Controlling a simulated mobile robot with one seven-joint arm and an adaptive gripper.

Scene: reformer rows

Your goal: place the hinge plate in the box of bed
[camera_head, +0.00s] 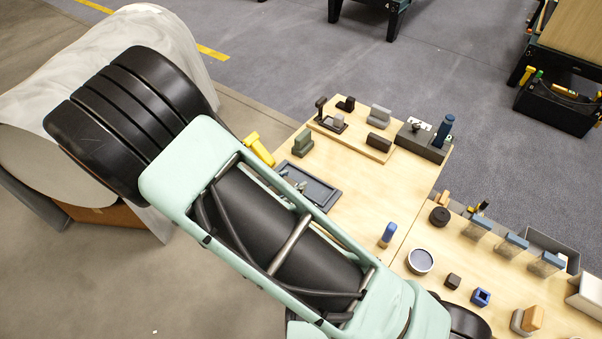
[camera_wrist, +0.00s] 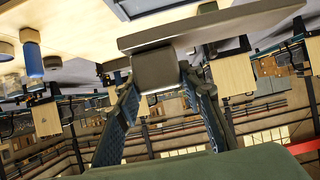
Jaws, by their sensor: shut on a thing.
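In the wrist view my gripper (camera_wrist: 160,100) is shut on a dark grey block that joins a long flat plate (camera_wrist: 215,28); I take this to be the hinge plate. The plate runs to the upper right, clear of the fingers. In the head view my arm covers the gripper and the held piece. A black open box (camera_head: 556,108) with tools in it stands on the floor at the upper right, beside a bed-like bench (camera_head: 575,30). I cannot tell whether this is the box of bed.
A pale wooden table (camera_head: 375,190) carries a dark tray (camera_head: 325,196), several small grey blocks and a blue cylinder (camera_head: 388,235). A second table section (camera_head: 445,245) holds a round tin (camera_head: 420,261) and small blocks. Open floor (camera_head: 330,75) lies beyond the tables.

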